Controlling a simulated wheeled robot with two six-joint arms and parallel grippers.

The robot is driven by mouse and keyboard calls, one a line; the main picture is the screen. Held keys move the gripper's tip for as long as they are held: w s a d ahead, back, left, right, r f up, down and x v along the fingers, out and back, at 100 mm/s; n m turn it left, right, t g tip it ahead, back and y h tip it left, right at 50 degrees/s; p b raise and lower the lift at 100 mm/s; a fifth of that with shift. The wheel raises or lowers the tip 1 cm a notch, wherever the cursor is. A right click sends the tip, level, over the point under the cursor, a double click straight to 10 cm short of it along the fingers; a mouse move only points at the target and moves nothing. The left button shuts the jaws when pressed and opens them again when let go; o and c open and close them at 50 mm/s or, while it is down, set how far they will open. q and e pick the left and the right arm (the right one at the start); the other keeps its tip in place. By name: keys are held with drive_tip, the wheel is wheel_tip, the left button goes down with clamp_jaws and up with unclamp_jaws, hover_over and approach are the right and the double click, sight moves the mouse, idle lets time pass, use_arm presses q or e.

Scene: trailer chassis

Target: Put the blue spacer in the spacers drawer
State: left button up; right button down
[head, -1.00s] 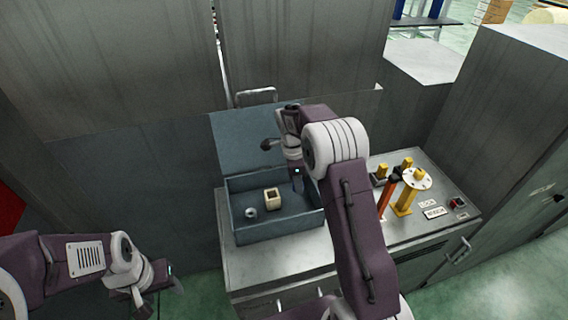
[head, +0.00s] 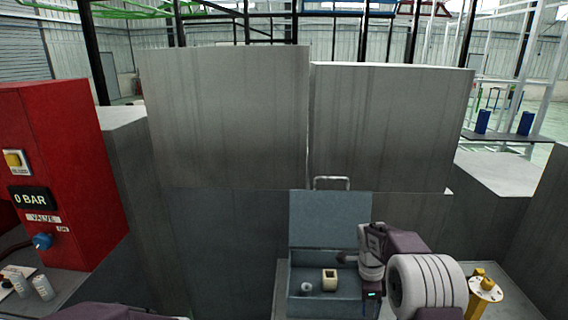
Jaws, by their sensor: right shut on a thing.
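My right gripper (head: 368,304) points down at the right end of an open blue-grey box (head: 326,308). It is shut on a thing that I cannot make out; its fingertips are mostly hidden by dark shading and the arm. In the box lie a cream square block with a hole (head: 330,280) and a small grey ring (head: 306,287), both apart from the gripper. I cannot pick out the blue spacer for sure. The spacers drawer is not in view. My left gripper is out of view; only part of its arm shows at the bottom left.
The box's lid (head: 330,218) stands open against tall grey panels (head: 230,130). A red valve cabinet (head: 75,150) stands at the left. A yellow stand with a round white top (head: 485,289) is at the right. Blue cylinders (head: 482,122) stand on a far shelf.

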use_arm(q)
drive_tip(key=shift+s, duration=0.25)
use_arm(e)
drive_tip(key=s+a+f+n+t, duration=0.1)
drive_tip(key=s+a+n, duration=0.1)
drive_tip(key=s+n, duration=0.5)
drive_tip(key=s+a+f+n+y, duration=0.1)
drive_tip(key=s+n, duration=0.6)
drive_tip(key=n, duration=0.7)
drive_tip(key=shift+a+f+t, duration=0.4)
drive_tip(key=shift+a+f, duration=0.1)
drive_tip(key=shift+a, duration=0.75)
